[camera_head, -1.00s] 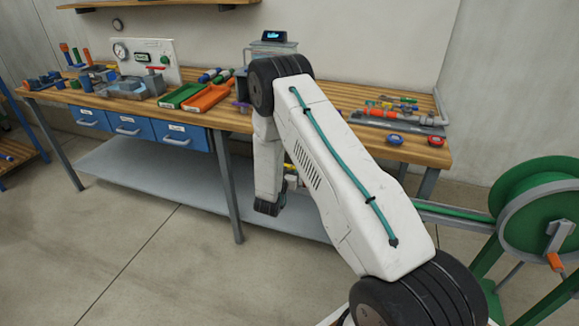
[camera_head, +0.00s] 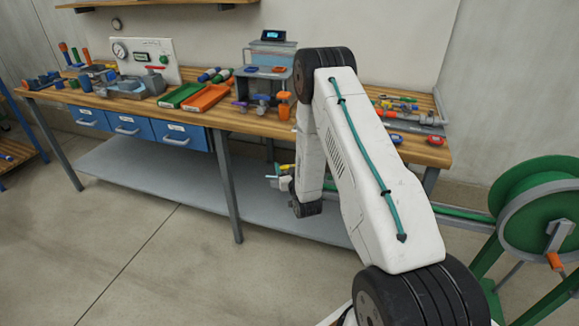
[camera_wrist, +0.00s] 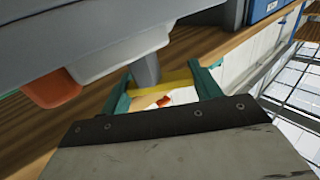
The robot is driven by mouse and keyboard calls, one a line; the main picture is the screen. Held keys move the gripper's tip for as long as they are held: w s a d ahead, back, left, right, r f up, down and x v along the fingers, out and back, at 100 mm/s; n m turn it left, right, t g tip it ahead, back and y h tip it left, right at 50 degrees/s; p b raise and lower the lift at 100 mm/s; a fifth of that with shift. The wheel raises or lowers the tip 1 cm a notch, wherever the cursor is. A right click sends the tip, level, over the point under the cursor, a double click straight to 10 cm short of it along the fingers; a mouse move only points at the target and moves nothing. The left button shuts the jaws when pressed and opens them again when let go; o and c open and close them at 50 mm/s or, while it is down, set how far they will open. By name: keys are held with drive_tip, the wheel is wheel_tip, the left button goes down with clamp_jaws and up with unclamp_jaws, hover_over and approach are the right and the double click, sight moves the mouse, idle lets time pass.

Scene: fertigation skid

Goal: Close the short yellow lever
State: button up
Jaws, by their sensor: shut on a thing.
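My gripper (camera_wrist: 164,90) has two teal fingers, seen in the wrist view on either side of a yellow bar, which I take for the short yellow lever (camera_wrist: 166,86). The gripper is shut on it. The lever spans between the fingers, beside the lower end of a grey stem (camera_wrist: 146,68). In the head view my gripper (camera_head: 279,180) is small and partly hidden by my arm, in front of the bench. A bit of yellow shows just above it, too small to make out.
An orange-ended handle (camera_wrist: 50,90) is close at left in the wrist view. The grey skid (camera_head: 268,85) with a lit display stands on the wooden bench (camera_head: 340,134), with purple and orange valve handles (camera_head: 284,104) at its front. A green hose reel (camera_head: 540,200) stands at right.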

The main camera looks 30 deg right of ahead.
drive_tip(key=n+y, duration=0.2)
drive_tip(key=y, duration=0.1)
drive_tip(key=n+y, duration=0.2)
drive_tip(key=y, duration=0.1)
drive_tip(key=n+y, duration=0.2)
drive_tip(key=y, duration=0.1)
drive_tip(key=shift+s+y, duration=0.35)
drive_tip(key=shift+y, duration=0.05)
drive_tip(key=shift+n, duration=0.3)
drive_tip(key=o, duration=1)
drive_tip(key=shift+s+d, duration=0.1)
drive_tip(key=shift+s, duration=0.15)
drive_tip(key=v, duration=0.7)
drive_tip(key=shift+s, duration=0.1)
